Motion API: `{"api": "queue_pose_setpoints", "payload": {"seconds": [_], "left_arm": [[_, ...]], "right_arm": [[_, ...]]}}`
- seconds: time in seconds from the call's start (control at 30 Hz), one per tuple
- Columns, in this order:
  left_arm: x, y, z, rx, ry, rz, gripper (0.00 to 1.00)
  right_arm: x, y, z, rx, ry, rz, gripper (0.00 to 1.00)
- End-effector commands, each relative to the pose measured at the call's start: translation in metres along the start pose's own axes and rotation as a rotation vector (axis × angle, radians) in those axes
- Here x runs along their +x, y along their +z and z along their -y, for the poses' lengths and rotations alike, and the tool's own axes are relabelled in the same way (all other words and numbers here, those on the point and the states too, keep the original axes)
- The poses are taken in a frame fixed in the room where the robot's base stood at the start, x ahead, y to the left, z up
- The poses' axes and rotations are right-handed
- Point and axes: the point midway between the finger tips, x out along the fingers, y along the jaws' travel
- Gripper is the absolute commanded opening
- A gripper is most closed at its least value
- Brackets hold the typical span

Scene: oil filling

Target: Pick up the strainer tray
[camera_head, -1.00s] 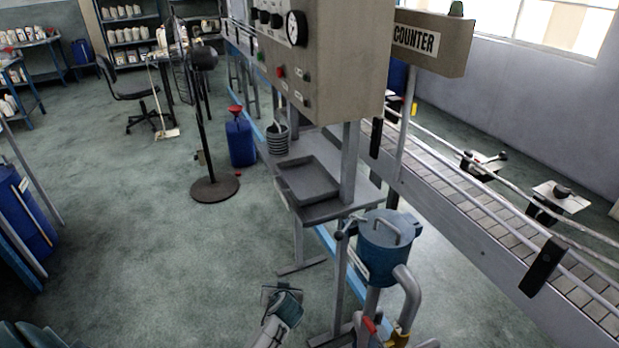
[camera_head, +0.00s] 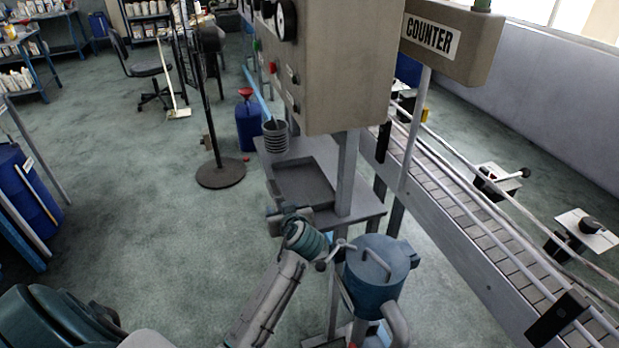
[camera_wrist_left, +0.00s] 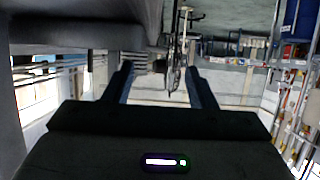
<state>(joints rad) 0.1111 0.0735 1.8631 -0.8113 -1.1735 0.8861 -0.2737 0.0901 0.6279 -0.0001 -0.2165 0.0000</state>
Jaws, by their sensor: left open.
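A shallow grey rectangular tray (camera_head: 304,184), which looks like the strainer tray, lies flat on the grey metal stand (camera_head: 352,208) under the control box. My left gripper (camera_head: 276,214) is at the front left edge of that stand, close to the tray's near side. In the head view I cannot tell whether it touches the tray. In the left wrist view my left gripper (camera_wrist_left: 160,84) is open, with its two dark fingers apart and nothing clearly between them. I cannot make out the tray for certain there. My right gripper is not in view.
A ribbed grey bucket (camera_head: 275,138) stands behind the tray. The control box (camera_head: 335,70) overhangs the stand's right side. A blue lidded tank (camera_head: 375,278) with handles is just right of my left arm. A conveyor (camera_head: 470,220) runs along the right.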

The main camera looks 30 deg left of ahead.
Motion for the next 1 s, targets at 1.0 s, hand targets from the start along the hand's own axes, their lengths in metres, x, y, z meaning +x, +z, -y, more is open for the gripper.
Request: {"api": "queue_pose_setpoints", "payload": {"seconds": [1.0], "left_arm": [[0.075, -0.001, -0.006, 0.001, 0.001, 0.001, 0.51]], "right_arm": [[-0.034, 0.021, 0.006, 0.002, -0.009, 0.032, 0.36]]}}
